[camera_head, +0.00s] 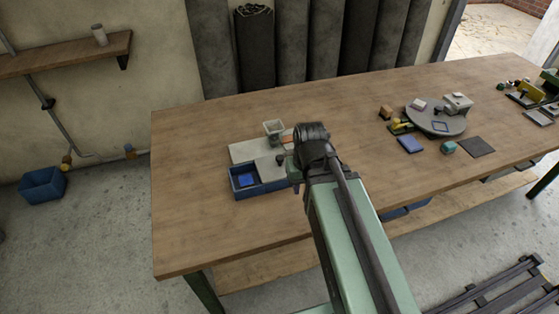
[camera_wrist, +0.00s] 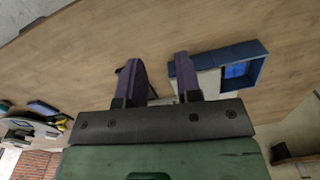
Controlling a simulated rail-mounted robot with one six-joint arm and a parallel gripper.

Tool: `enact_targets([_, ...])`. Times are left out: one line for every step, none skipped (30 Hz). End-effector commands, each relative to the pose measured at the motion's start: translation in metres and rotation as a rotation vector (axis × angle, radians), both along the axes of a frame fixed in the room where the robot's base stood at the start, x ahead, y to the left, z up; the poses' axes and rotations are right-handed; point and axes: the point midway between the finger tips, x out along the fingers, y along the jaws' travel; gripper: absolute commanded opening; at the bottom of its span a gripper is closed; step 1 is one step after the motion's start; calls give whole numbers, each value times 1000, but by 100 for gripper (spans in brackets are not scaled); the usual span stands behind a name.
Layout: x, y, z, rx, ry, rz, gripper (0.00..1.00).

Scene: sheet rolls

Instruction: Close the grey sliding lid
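The grey sliding lid (camera_head: 269,166) covers the right part of a blue box (camera_head: 262,189) on the workbench. The box's left part is uncovered and shows a bright blue block (camera_head: 246,180) inside. My gripper (camera_head: 297,187) is at the box's right end, mostly hidden behind my arm in the head view. In the wrist view my gripper (camera_wrist: 161,72) has its two dark fingers apart, with wood showing between them. The blue box (camera_wrist: 232,52), grey lid (camera_wrist: 209,82) and blue block (camera_wrist: 236,70) lie beside the right finger. Whether that finger touches the lid cannot be told.
A pale cup-like container (camera_head: 273,128) stands behind the box. A round grey turntable (camera_head: 436,120) with small items stands to the right, near a blue block (camera_head: 410,145) and a dark square plate (camera_head: 477,147). The bench's left part is clear.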

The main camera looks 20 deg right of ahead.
Motion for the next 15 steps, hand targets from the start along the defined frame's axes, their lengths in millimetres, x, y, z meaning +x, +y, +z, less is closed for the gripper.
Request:
enact_targets([9, -23, 8, 40, -33, -66, 24])
enact_targets([17, -36, 11, 76, -72, -104, 20])
enact_targets([29, -51, 16, 128, -136, -149, 14])
enact_targets([39, -62, 20, 166, -194, -181, 9])
enact_targets([50, -72, 25, 205, -257, -209, 5])
enact_targets([66, -80, 32, 254, -347, -234, 0])
enact_targets([76, -79, 36, 279, -400, -237, 0])
enact_targets([84, -75, 39, 301, -442, -234, 0])
enact_targets([89, -73, 42, 314, -479, -231, 0])
enact_targets([91, -73, 43, 315, -494, -229, 0])
enact_targets([91, -73, 43, 311, -499, -226, 0])
enact_targets([91, -73, 42, 310, -499, -223, 0])
enact_targets([91, -73, 41, 310, -498, -223, 0])
enact_targets([92, -72, 40, 309, -497, -223, 0])
enact_targets([93, -72, 36, 309, -497, -222, 0])
